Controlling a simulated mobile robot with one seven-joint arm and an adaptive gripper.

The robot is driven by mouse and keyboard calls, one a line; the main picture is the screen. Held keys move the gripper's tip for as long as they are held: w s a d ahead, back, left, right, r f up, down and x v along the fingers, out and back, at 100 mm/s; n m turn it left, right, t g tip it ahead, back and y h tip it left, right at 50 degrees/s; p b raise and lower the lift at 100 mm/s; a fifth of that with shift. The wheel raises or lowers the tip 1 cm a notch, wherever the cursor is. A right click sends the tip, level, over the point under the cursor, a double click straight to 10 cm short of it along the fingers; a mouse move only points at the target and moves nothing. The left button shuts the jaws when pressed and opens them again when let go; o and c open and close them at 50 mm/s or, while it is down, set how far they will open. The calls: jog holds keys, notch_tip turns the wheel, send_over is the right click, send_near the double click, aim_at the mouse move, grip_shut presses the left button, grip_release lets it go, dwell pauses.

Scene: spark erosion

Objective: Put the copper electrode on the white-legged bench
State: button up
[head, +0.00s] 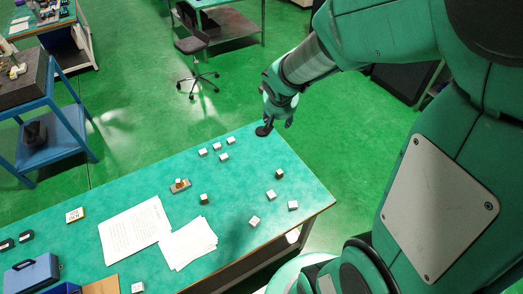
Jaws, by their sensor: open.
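A small copper-coloured piece (179,182), which looks like the copper electrode, is on a small grey plate on the green-topped table (120,195). It is too small to make out its details. My gripper (275,128) is open over the far right end of that table, up and to the right of the piece and well apart from it. A bench with whitish legs (88,47), which seems to be the white-legged bench, stands at the far upper left, with several objects on its top. It is partly cut off by the picture edge.
Several small pale blocks (255,221) are scattered on the table around the piece. Paper sheets (135,230) and a blue case (32,273) lie toward the left. A blue-framed stand (60,125), a wheeled chair (192,45) and open green floor (135,80) lie beyond.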

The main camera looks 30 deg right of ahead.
jog(key=s+a+r+n+y, duration=0.1)
jog(key=s+a+r, duration=0.7)
jog(key=s, duration=0.3)
jog(key=s+a+r+n+y, duration=0.1)
jog(key=s+a+r+y, duration=0.1)
jog(key=s+a+r, duration=0.6)
jog(key=s+a, duration=0.3)
jog(key=shift+a+t, duration=0.2)
jog(key=shift+t, duration=0.2)
notch_tip(320, 180, down, 16)
jog(key=b, duration=1.5)
jog(key=shift+r+b, duration=0.2)
jog(key=shift+b, duration=0.2)
